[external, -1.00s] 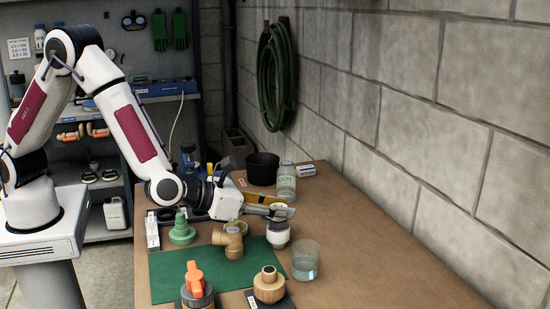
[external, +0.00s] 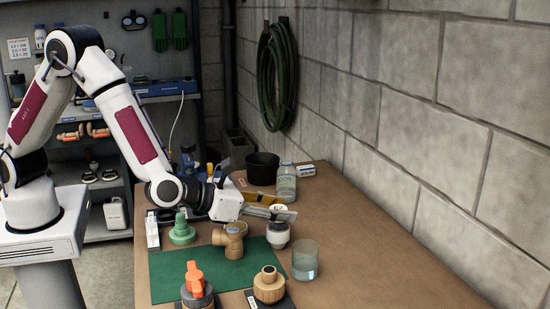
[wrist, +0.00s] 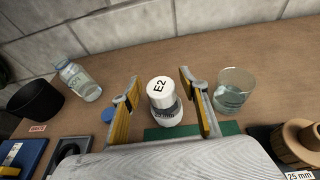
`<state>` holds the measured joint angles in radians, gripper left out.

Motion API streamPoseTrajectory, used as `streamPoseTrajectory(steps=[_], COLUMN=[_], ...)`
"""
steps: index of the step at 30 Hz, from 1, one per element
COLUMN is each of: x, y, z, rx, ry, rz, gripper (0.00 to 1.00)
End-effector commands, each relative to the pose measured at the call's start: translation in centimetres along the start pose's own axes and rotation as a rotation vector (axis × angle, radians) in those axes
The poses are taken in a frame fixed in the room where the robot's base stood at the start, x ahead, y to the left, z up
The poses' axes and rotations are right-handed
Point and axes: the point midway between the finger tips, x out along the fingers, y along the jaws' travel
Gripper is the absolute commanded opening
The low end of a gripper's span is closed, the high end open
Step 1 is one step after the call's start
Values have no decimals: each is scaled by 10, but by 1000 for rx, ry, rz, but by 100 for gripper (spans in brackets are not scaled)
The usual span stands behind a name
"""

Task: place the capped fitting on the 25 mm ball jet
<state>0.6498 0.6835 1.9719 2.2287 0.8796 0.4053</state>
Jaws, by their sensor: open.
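The white capped fitting (external: 277,238), with a dark band, stands upright on the table behind the mat. In the wrist view its white cap (wrist: 160,90) reads "E2"; lettering lower down ends in "mm", its number unclear. My gripper (external: 270,212) is at the fitting's top. In the wrist view the open gripper (wrist: 159,82) has one finger on each side of the cap, with gaps showing. A tan, wood-coloured ball jet (external: 268,287) with a short neck stands at the mat's front right. It also shows in the wrist view (wrist: 285,147), beside a "25 mm" label (wrist: 300,176).
A water glass (external: 305,262) stands just right of the fitting. A brown tee (external: 232,243), a green stepped cone (external: 181,233) and an orange-handled valve (external: 195,285) stand around the green mat (external: 168,278). A bottle (external: 286,183) and black pot (external: 263,168) are behind. The right table is clear.

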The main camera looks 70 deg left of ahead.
Motion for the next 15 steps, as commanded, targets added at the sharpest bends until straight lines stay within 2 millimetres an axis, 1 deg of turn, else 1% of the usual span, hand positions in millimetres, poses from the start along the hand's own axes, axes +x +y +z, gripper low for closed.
streamPoseTrajectory(steps=[2,8,15], x=[-1,-16,-48], y=[0,-1,-1], z=[3,2,2], rx=[-1,1,0], ry=[-1,-1,-1], rz=[0,-2,-3], gripper=[44,44,44])
